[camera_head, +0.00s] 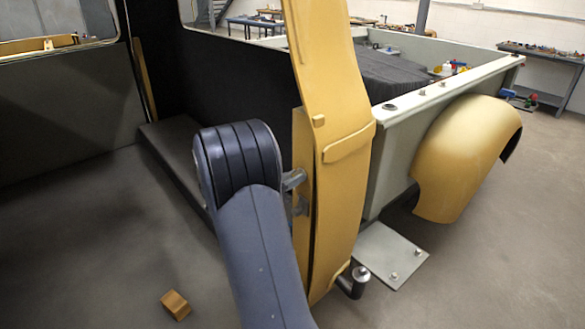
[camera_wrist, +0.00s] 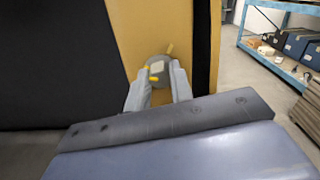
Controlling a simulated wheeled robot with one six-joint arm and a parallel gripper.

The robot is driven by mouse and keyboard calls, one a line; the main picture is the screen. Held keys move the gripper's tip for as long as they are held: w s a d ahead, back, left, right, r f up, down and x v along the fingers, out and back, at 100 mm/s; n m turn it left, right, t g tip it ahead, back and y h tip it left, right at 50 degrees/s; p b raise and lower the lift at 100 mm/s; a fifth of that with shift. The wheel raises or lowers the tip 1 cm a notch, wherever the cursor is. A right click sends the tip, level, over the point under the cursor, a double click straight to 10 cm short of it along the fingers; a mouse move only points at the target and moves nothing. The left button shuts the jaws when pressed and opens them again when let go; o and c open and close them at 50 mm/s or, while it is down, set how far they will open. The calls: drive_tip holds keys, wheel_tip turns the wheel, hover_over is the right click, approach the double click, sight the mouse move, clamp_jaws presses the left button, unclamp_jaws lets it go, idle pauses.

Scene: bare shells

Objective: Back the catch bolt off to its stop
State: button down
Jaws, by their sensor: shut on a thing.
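The catch bolt (camera_wrist: 157,67) shows in the wrist view as a grey round head with small yellow tabs, set against a yellow upright panel. My gripper (camera_wrist: 158,82) has a finger on either side of the bolt head and is shut on it. In the head view my gripper (camera_head: 296,192) reaches the inner side of the yellow pillar (camera_head: 340,180). The bolt itself is hidden there behind the pillar edge and my arm. I cannot tell how far the bolt is turned or where its stop is.
A small wooden block (camera_head: 175,304) lies on the dark floor. A grey vehicle body side (camera_head: 410,140) and a yellow fender (camera_head: 466,155) stand right of the pillar. A blue shelf (camera_wrist: 275,65) with boxes is at the right in the wrist view. The floor at left is mostly clear.

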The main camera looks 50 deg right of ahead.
drive_tip(key=shift+n+p, duration=1.95)
drive_tip(key=shift+n, duration=0.25)
drive_tip(key=c, duration=1.3)
unclamp_jaws()
drive_tip(key=shift+o, duration=0.2)
drive_tip(key=shift+a, duration=0.1)
drive_tip(key=w+a+b, duration=0.1)
drive_tip(key=a+b, duration=0.1)
drive_tip(key=a, duration=0.8)
drive_tip(key=shift+a, duration=0.25)
drive_tip(key=shift+w+d, duration=0.1)
